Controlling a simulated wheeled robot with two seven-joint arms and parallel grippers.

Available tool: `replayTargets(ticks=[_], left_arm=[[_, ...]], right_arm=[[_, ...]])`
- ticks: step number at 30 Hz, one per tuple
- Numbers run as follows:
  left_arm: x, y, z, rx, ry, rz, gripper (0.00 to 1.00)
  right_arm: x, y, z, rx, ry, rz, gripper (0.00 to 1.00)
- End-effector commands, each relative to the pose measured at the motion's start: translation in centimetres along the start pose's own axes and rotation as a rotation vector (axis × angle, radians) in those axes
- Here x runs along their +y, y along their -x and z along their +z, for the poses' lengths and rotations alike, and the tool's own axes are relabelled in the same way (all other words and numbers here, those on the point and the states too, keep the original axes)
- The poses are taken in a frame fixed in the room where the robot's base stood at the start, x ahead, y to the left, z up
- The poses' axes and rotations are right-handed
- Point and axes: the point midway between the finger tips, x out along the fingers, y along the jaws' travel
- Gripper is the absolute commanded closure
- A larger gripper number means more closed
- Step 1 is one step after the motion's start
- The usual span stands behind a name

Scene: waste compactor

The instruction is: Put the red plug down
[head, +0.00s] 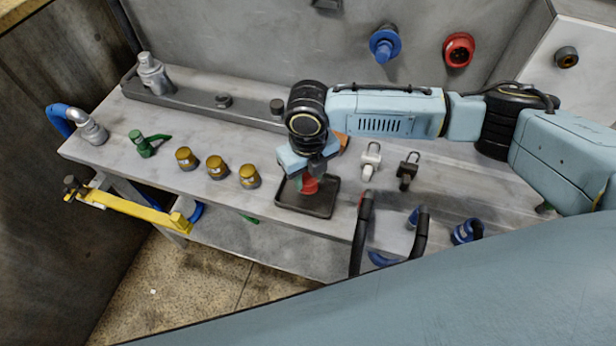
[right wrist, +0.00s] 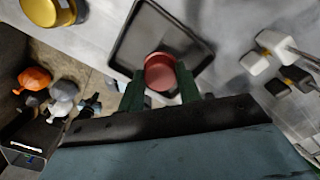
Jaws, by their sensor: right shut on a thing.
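The red plug (head: 309,184) is held in my right gripper (head: 310,180) over the black tray (head: 318,207) on the grey bench. In the right wrist view the plug (right wrist: 160,72) shows as a round red end between the two green fingers of my right gripper (right wrist: 160,88). The plug overlaps the near part of the tray (right wrist: 134,36) there. I cannot tell whether it touches the tray floor. The gripper hides part of the plug in the head view. My left gripper is not in view.
Several brass fittings (head: 217,167) stand left of the tray, with a green valve (head: 147,143) farther left. A white padlock-like piece (head: 370,161) and a black one (head: 407,171) stand right of it. A red wall socket (head: 458,50) and a blue one (head: 385,44) are behind.

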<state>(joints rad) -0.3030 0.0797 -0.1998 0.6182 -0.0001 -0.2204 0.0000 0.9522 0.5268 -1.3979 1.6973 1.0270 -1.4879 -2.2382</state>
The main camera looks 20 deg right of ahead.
Motion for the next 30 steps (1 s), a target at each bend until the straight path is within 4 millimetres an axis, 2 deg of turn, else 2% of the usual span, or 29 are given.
replayTargets(ticks=[3, 14, 15, 19, 30], left_arm=[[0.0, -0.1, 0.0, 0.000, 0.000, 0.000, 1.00], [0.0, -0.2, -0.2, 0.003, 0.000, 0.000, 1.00], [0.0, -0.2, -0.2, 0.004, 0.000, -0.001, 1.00], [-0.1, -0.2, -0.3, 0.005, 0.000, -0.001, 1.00], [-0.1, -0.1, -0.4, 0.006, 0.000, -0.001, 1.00]], right_arm=[[0.0, -1.6, 0.0, 0.001, 0.000, 0.000, 0.93], [0.0, -1.9, 0.0, 0.000, -0.001, 0.000, 0.93], [0.0, -1.9, 0.0, 0.000, 0.000, 0.000, 0.62], [0.0, -1.9, 0.0, 0.000, 0.000, 0.000, 0.45], [0.0, -1.3, 0.0, -0.002, -0.001, 0.000, 0.44]])
